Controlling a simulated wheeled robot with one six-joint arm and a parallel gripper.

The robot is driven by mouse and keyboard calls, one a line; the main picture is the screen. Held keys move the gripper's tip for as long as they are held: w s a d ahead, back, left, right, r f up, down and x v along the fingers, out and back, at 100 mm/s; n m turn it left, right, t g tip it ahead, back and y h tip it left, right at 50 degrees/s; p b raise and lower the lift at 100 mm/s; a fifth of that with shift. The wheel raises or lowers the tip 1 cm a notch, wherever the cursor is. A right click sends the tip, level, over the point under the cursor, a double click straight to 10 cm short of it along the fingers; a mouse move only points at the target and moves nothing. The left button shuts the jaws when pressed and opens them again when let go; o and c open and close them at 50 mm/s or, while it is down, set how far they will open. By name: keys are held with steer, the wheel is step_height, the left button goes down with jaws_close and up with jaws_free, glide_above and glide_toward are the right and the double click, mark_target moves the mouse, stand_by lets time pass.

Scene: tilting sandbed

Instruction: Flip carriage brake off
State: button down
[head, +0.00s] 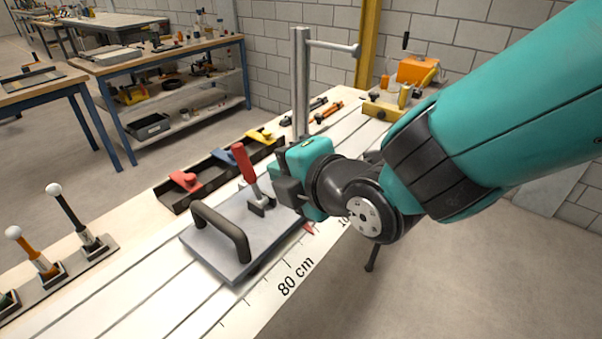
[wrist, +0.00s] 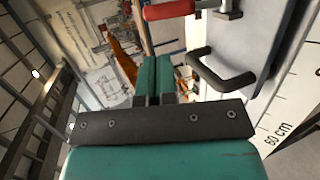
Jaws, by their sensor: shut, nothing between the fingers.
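The carriage (head: 212,243) is a grey plate on the rails of the long bench, with a black arched handle (head: 222,228) at its near-left side. Its brake lever has a red grip (head: 243,162) on a dark base and stands up, leaning slightly left, in the head view. My gripper (wrist: 158,72) is shut and empty. In the head view it is just right of the lever, with its fingertips hard to make out. In the wrist view the red grip (wrist: 170,10) lies at the top, just beyond the closed fingers, and appears apart from them. The black handle (wrist: 222,75) shows at right.
A dark tray with red, blue and yellow pieces (head: 185,181) lies behind the carriage. A metal post (head: 300,85) with a side arm rises beyond it. Levers with white knobs (head: 70,212) stand at left. A scale marked 80 cm (head: 295,277) runs along the front edge.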

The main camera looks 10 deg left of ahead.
steer(key=shift+v, duration=1.8)
steer(key=shift+w+r, duration=0.1)
steer(key=s+d+m+g+h, duration=0.3)
steer(key=s+d+m, duration=0.3)
steer(key=d+m, duration=0.5)
steer(key=s+d+r+m+g+h, duration=0.1)
steer(key=s+d+m+g+h, duration=0.2)
steer(key=d+m, duration=0.8)
steer(key=s+d+g, duration=0.1)
steer(key=s+g, duration=0.1)
steer(key=s, duration=0.1)
steer(key=shift+s+g+h+p, duration=0.25)
steer(key=shift+g+h+p, duration=0.05)
steer(key=shift+h+p, duration=0.1)
